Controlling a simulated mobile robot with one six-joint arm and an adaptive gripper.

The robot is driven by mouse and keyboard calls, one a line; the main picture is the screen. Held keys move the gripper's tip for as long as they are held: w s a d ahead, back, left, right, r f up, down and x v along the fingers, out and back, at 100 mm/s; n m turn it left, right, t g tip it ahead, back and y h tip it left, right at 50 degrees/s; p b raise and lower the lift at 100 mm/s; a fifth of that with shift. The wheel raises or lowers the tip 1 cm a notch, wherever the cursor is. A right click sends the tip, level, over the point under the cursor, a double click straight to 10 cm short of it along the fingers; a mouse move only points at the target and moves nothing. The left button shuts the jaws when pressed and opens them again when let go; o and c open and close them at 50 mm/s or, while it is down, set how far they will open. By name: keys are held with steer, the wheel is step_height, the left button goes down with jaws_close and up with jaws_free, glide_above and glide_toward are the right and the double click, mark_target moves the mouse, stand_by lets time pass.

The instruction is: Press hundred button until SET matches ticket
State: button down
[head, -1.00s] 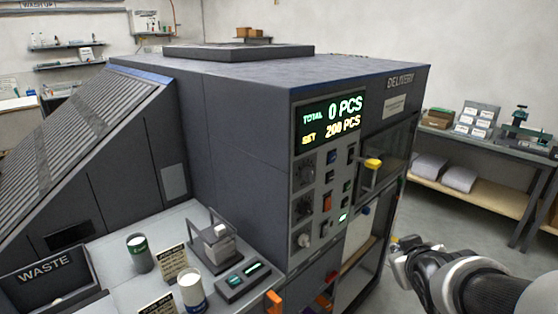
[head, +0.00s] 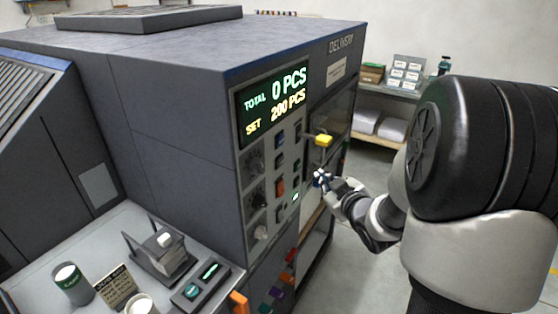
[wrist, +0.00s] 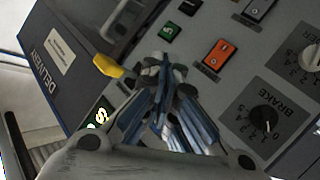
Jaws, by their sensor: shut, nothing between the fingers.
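The display (head: 272,102) on the delivery unit's control panel reads TOTAL 0 PCS and SET 200 PCS. Below it are dark, green and orange buttons and several knobs; I cannot read which is the hundred button. My gripper (head: 322,180) is shut and empty, in front of the panel's right side. In the wrist view the shut fingertips (wrist: 165,66) appear over the panel, near an orange switch (wrist: 220,58) and a green button (wrist: 170,31). The fingers hide part of the panel, and I cannot tell whether they touch it. I cannot identify a ticket.
A yellow handle (head: 323,140) sticks out beside the panel, close to my gripper. A shelf (head: 385,92) with paper stacks is behind. Open floor lies to the right.

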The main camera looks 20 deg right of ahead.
mark_target(280, 161)
steer(key=w+a+b, duration=0.1)
steer(key=w+a, duration=0.4)
steer(key=w, duration=0.2)
steer(key=shift+a, duration=0.25)
steer(key=shift+w+b, duration=0.1)
steer(key=shift+b, duration=0.25)
stand_by(1.1)
steer(key=shift+w+a, duration=0.25)
steer(key=shift+w+a+b, duration=0.3)
steer(key=shift+w+b, duration=0.1)
steer(key=shift+b, duration=0.15)
stand_by(0.6)
stand_by(0.4)
steer(key=shift+s+d, duration=0.55)
steer(key=shift+s, duration=0.2)
